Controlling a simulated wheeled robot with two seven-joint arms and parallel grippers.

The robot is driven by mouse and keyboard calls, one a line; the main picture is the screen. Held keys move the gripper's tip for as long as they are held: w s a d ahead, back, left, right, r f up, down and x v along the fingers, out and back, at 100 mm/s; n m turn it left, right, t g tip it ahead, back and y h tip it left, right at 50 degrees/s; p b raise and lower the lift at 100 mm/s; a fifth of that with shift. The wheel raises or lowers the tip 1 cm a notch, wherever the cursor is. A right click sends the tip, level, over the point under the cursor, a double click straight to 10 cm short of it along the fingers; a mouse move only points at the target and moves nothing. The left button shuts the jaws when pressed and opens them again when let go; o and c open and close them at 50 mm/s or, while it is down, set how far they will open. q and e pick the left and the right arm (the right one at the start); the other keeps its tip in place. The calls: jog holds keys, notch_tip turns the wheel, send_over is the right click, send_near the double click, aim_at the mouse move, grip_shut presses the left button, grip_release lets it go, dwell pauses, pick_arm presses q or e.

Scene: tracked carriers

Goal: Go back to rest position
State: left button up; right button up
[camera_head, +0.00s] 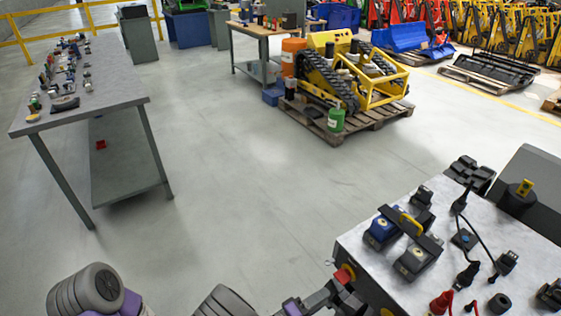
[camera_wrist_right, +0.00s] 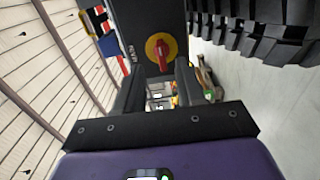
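My right gripper (camera_head: 338,288) is low in the head view, beside the near left corner of a light-topped work surface (camera_head: 352,238). In the right wrist view its two dark fingers (camera_wrist_right: 160,78) stand apart with a gap between them. A red rotary switch on a yellow disc (camera_wrist_right: 159,50) on a dark panel shows just beyond the fingertips. The switch also shows in the head view (camera_head: 344,274). I see nothing held between the fingers; whether they touch the panel I cannot tell. My left gripper is not in view; only arm parts show at lower left.
Blue and grey boxes with a yellow handle (camera_head: 411,225), black connectors and cables lie on the surface. A workbench (camera_head: 115,85) with small parts stands at left. A yellow tracked carrier (camera_head: 335,75) sits on a pallet (camera_head: 350,122) behind. The floor between is clear.

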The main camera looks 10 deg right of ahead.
jog(key=s+d+f+m+g+y+p, duration=0.25)
jog(key=s+f+g+y, duration=0.55)
jog(key=s+g, duration=0.4)
jog(key=s+a+f+g+y+p, duration=0.1)
jog(key=s+a+f+y+p, duration=0.2)
jog(key=s+a+y, duration=0.35)
jog(key=w+a+r+m+t+y+p, duration=0.2)
jog(key=w+a+m+t+y, duration=0.2)
jog(key=w+t+y, duration=0.2)
jog(key=shift+w+a+r+m+t, duration=0.2)
jog(key=shift+w+m+t, duration=0.15)
jog(key=shift+w, duration=0.45)
